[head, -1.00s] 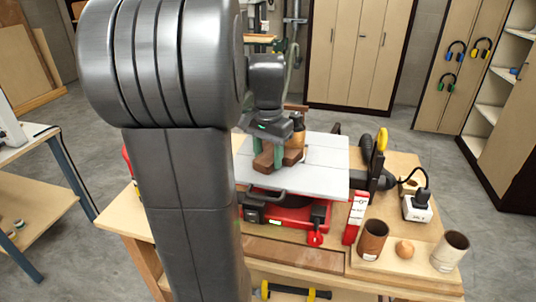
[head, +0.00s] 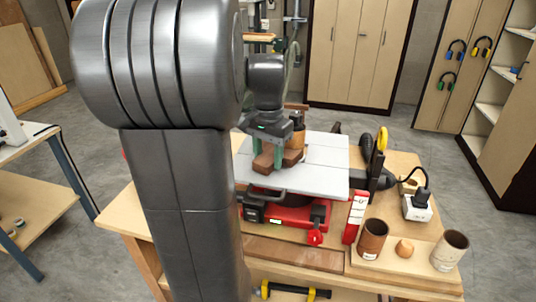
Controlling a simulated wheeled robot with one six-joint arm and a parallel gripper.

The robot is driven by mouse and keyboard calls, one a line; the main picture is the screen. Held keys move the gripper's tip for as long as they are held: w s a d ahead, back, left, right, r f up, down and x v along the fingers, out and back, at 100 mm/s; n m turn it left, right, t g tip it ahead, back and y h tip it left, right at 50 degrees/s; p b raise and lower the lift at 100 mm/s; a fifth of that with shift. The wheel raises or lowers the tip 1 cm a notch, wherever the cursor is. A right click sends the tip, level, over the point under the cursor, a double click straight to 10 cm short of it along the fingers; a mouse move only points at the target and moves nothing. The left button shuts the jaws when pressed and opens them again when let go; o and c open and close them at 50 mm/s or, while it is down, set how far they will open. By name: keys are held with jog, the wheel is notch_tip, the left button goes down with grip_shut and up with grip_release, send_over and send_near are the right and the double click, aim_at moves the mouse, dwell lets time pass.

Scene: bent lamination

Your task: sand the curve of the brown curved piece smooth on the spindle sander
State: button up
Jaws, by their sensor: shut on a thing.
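The brown curved piece (head: 263,163) lies on the pale grey table (head: 322,182) of the red-based spindle sander (head: 285,214). My gripper (head: 267,150), with green fingers, points down and is shut on the piece. The brown sanding spindle (head: 298,136) stands upright right behind the piece, to the right of my gripper. The piece seems to be against the spindle, but I cannot tell for sure whether they touch. My arm hides the left side of the sander table.
Two sanding sleeves, one brown (head: 373,240) and one paler (head: 450,250), stand on a board at the front right with a small round tan thing (head: 404,247) between them. A white power box (head: 417,207) with a black plug and a black hose end (head: 378,180) are right of the sander.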

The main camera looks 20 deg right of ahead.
aim_at(297, 172)
jog(key=shift+s+a+r, duration=0.2)
jog(key=shift+s+a, duration=0.35)
jog(key=shift+a, duration=0.1)
jog(key=shift+s+a+r, duration=0.25)
jog(key=shift+s+a, duration=0.25)
jog(key=shift+a, duration=0.15)
jog(key=shift+s+a+r, duration=0.2)
jog(key=shift+s+a, duration=0.35)
jog(key=shift+a, duration=0.1)
